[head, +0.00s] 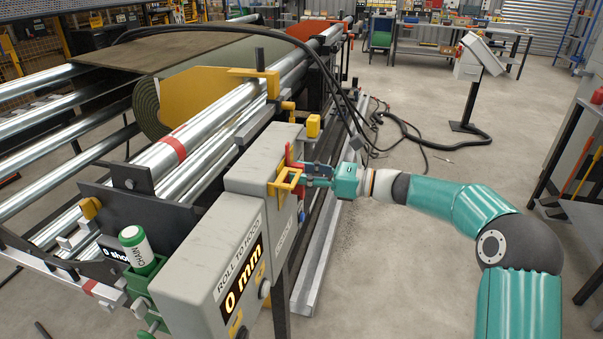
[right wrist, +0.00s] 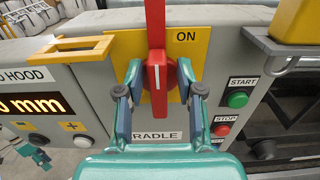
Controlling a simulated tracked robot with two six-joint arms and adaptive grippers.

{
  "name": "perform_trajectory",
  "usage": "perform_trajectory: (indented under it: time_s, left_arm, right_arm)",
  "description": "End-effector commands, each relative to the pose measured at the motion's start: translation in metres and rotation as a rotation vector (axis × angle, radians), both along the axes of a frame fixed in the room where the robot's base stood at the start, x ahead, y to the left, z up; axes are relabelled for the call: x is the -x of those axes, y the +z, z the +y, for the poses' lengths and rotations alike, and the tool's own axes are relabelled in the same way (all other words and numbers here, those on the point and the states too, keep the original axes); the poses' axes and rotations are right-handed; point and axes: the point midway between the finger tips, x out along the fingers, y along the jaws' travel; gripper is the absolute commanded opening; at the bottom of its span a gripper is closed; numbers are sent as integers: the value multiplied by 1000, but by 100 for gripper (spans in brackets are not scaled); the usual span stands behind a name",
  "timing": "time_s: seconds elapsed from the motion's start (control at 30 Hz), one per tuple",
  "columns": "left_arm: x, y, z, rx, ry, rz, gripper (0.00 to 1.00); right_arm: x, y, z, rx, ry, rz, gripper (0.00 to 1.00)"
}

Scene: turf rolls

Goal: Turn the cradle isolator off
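The cradle isolator's red handle (right wrist: 155,27) stands upright on a yellow plate (right wrist: 129,45) on the grey control box. ON is printed at the plate's upper right; a partly covered label below reads "RADLE". In the head view the red handle (head: 290,154) is small and partly hidden. My right gripper (right wrist: 160,78) is at the plate, one finger on each side of the red hub, close against it. Whether the fingers press on it is unclear. The right gripper also shows at the box in the head view (head: 303,176). My left gripper is not in view.
A green START button (right wrist: 237,99) and a red STOP button (right wrist: 222,130) sit right of the isolator. A yellow bracket (right wrist: 75,47) sticks out to its left. The ROLL TO HOOD display (head: 243,285) reads 0 mm. A turf roll (head: 147,105) lies behind the box.

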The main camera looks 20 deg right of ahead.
Motion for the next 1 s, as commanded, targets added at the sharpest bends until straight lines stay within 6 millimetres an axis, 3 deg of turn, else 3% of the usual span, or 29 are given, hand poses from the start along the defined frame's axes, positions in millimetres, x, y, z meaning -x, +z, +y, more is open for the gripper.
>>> perform_trajectory:
  time_s: [0.03, 0.2, 0.3, 0.63, 1.0]
  left_arm:
    - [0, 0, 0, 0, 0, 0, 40]
    - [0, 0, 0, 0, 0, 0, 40]
    - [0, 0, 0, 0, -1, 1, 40]
    - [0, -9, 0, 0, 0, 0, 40]
    - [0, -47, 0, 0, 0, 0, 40]
  right_arm:
    - [0, 0, 0, 0, 0, 0, 24]
    - [0, 0, 0, 0, 0, 0, 0]
    - [0, 1, 7, -1, 2, -1, 0]
    - [0, -1, 3, 28, 1, -44, 0]
    - [4, -5, 4, 165, -2, -248, 0]
